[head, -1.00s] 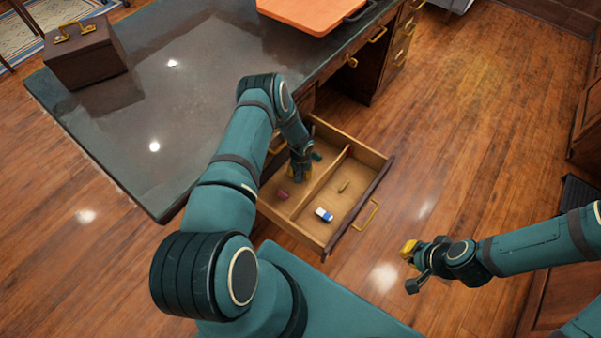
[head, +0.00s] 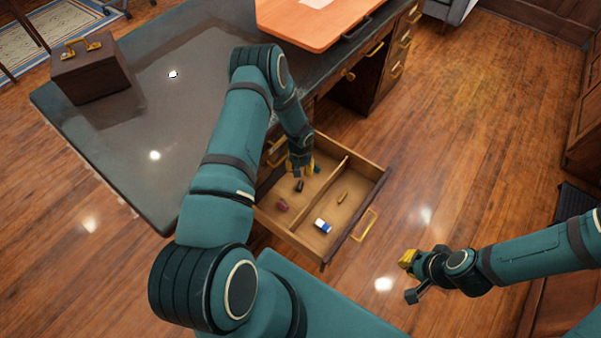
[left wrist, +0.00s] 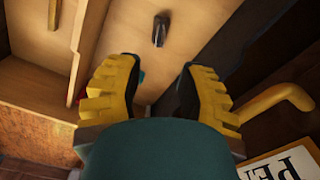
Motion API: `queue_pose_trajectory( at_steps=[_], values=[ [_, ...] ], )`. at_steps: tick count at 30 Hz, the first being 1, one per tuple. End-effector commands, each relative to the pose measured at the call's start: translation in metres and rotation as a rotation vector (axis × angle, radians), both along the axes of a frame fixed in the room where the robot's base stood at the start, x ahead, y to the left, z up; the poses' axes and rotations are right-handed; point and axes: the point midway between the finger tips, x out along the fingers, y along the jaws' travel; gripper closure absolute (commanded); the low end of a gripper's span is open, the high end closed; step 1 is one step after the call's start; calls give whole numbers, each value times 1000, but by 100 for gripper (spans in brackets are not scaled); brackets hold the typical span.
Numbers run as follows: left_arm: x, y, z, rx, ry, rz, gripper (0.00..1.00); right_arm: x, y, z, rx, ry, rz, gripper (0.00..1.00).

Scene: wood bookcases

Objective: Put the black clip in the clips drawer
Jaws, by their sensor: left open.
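The black clip (head: 299,185) lies in the left compartment of an open wooden drawer (head: 294,245), just below my left gripper (head: 300,170). In the left wrist view the clip (left wrist: 160,30) sits on the pale wood floor, beyond the fingertips and apart from them. My left gripper (left wrist: 155,80) is open and empty, its two yellow-padded fingers spread wide. My right gripper (head: 409,277) is open and empty over the floor, right of the drawer.
A divider (head: 325,190) splits the drawer. A dark red item (head: 282,205) shares the clip's compartment. A blue-and-white eraser (head: 322,225) and a small brass-coloured item (head: 342,197) lie in the other. A "PEN" label (left wrist: 285,165) shows beside a brass handle (left wrist: 275,100).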

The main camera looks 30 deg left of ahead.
Motion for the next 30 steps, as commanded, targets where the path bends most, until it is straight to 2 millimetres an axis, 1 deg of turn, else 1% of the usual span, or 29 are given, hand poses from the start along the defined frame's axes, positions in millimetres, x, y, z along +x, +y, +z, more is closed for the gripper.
queue_pose_trajectory(
  at_steps=[2,5,8,11,12,15,17,18,20,21,24,27,30],
  values=[
    [-1,-3,5,-5,-2,-2,62,0,0,1,0,1,0,100],
    [-5,-18,10,-35,-9,-12,62,0,0,1,0,1,0,100],
    [-15,-50,21,-97,-28,-32,62,0,0,1,0,1,0,100],
    [-31,-92,38,-173,-56,-55,62,0,0,1,0,1,0,100],
    [-39,-108,46,-201,-68,-64,62,0,0,1,0,1,0,100],
    [-61,-145,67,-259,-97,-84,62,0,0,1,0,1,0,100],
    [-75,-164,81,-287,-113,-97,62,0,0,1,0,1,0,100],
    [-86,-176,89,-302,-122,-104,62,0,0,1,0,1,0,100],
    [-102,-192,103,-319,-136,-116,62,0,0,1,0,1,0,100],
    [-113,-201,111,-328,-143,-124,62,0,0,1,0,1,0,100],
    [-138,-217,129,-338,-158,-141,62,0,0,1,0,1,0,100],
    [-158,-226,142,-338,-167,-156,62,0,0,1,0,1,0,100],
    [-170,-230,150,-335,-173,-164,62,0,0,1,0,1,0,100]
  ],
)
